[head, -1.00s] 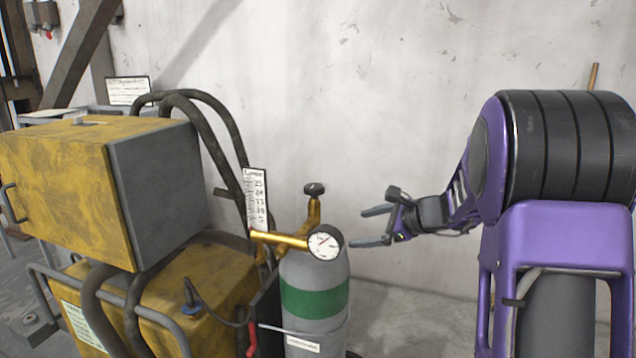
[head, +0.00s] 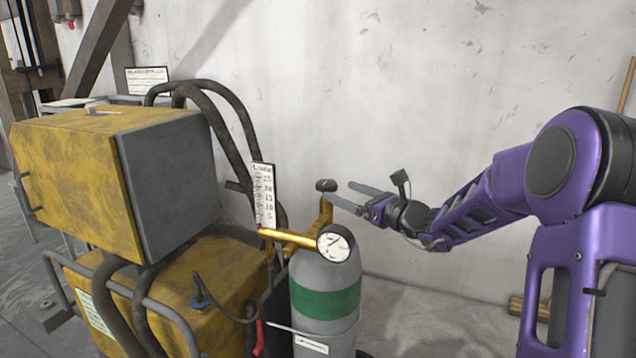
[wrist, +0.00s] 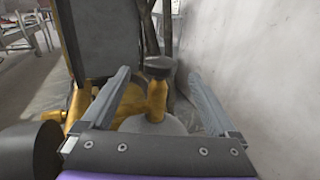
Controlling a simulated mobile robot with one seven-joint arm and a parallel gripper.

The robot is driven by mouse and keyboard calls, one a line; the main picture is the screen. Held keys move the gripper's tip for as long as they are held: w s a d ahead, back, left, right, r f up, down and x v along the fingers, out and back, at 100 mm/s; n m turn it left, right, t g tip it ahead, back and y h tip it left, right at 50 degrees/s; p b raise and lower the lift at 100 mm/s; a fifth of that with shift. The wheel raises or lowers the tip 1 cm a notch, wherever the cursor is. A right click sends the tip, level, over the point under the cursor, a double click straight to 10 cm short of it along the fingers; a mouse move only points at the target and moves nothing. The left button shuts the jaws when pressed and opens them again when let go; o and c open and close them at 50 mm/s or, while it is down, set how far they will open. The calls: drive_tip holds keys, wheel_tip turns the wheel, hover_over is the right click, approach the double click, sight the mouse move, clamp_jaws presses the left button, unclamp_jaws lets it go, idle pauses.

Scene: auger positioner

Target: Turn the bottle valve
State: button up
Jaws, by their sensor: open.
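The bottle valve (head: 326,186) is a dark round knob on top of a brass stem, above a grey gas bottle (head: 326,277) with a green band. In the wrist view the valve knob (wrist: 159,67) lies ahead, between the lines of my two fingers. My gripper (head: 341,194) is open and empty, just to the right of the knob in the head view. In the wrist view my gripper (wrist: 158,82) shows both fingers spread apart on either side of the brass stem. I cannot tell whether the fingertips reach past the knob.
A round pressure gauge (head: 335,243) sits on the brass pipe in front of the valve. A yellow and grey machine (head: 168,185) with dark hoses stands to the left. A paper scale (head: 264,195) stands beside the pipe. A bare wall is behind.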

sight(320, 181)
drive_tip(key=x, duration=0.9)
drive_tip(key=shift+w+a, duration=0.15)
drive_tip(key=c, duration=1.4)
drive_tip(key=shift+o, duration=0.2)
drive_tip(key=shift+r+g+p, duration=0.1)
drive_tip(key=shift+g+p, duration=0.2)
drive_tip(key=shift+p, duration=0.25)
drive_tip(key=shift+s+a+n+g+y+p, duration=0.15)
drive_tip(key=shift+s+n+g+y+p, duration=0.25)
drive_tip(key=shift+n+g+y+p, duration=1.05)
drive_tip(key=shift+s+a+n+g+y+p, duration=0.15)
drive_tip(key=shift+s+n+g+y+p, duration=0.2)
drive_tip(key=shift+n+g, duration=2.05)
drive_tip(key=shift+s+a+n+g+y+p, duration=0.15)
drive_tip(key=shift+s+n+g+y+p, duration=0.55)
drive_tip(key=shift+g, duration=2.15)
drive_tip(key=shift+w+n+g, duration=0.1)
drive_tip(key=shift+n+g, duration=0.85)
drive_tip(key=shift+g, duration=0.05)
